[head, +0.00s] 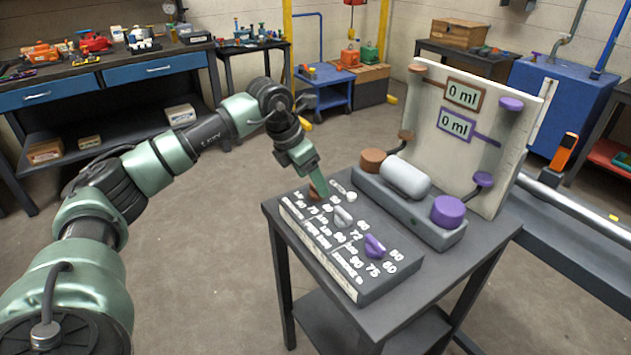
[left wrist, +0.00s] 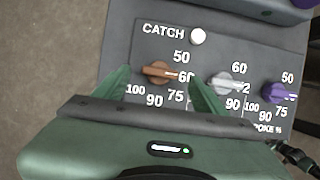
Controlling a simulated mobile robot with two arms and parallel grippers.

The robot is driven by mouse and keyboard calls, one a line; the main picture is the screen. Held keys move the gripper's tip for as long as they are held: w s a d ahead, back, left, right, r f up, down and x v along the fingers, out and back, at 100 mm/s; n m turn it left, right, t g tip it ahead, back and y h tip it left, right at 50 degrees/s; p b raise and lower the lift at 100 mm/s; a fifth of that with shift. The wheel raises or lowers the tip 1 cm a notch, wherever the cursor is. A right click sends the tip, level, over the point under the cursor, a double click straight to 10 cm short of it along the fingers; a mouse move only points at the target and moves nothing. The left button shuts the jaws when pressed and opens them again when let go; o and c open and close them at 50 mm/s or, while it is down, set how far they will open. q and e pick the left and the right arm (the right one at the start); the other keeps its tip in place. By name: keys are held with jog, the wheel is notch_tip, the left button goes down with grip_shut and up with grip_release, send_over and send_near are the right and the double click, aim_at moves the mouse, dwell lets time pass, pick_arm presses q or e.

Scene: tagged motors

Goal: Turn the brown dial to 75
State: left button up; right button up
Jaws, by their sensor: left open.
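The brown dial (left wrist: 158,73) is on the dark control panel (left wrist: 140,40) in the left wrist view. Its pointer faces right, toward the 60 mark; 50, 75, 90 and 100 are printed around it. In the head view the brown dial (head: 315,192) is partly hidden by my left gripper (head: 312,180), which points down over it. My left gripper is open, with one green finger to each side of the dial in the left wrist view; I cannot tell whether either touches it. My right gripper is not in view.
A grey dial (head: 343,216) and a purple dial (head: 374,246) sit beside the brown one. A white round button (left wrist: 198,36) is by the word CATCH. Behind the panel stand a white cylinder (head: 404,177) and a backboard (head: 450,150) with two 0 ml displays.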

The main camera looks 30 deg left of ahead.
pick_arm(q)
jog(key=x, duration=0.2)
jog(key=shift+w+f, duration=0.25)
jog(key=shift+f, duration=0.05)
jog(key=shift+d, duration=0.1)
jog(key=c, duration=1.4)
jog(key=shift+o, duration=0.2)
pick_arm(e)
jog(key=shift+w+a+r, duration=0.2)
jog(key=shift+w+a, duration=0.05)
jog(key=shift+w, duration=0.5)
